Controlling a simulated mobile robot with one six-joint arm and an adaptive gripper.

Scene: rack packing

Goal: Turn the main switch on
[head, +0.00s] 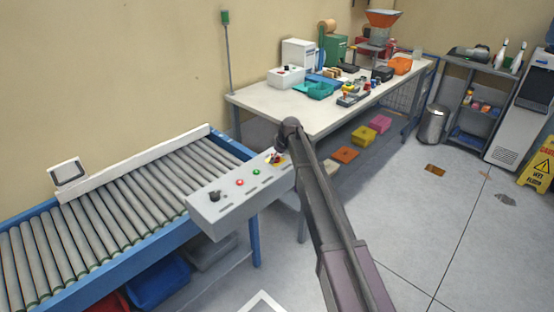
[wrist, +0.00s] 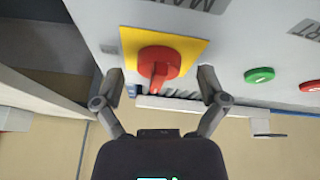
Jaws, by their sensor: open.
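The main switch (wrist: 158,62) is a red rotary knob on a yellow square plate (wrist: 192,48), on the grey control panel (head: 218,207). In the wrist view the word on the panel beside the plate is partly cut off and upside down. My gripper (wrist: 162,82) is open, with one finger on each side of the red knob. I cannot tell whether the fingers touch it.
A green button (wrist: 259,75) and a red button (wrist: 311,86) sit on the panel beside the switch. A roller conveyor (head: 130,190) runs along the wall at left. A cluttered table (head: 250,100) stands behind. The floor at right is mostly clear, with a yellow sign (head: 540,165).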

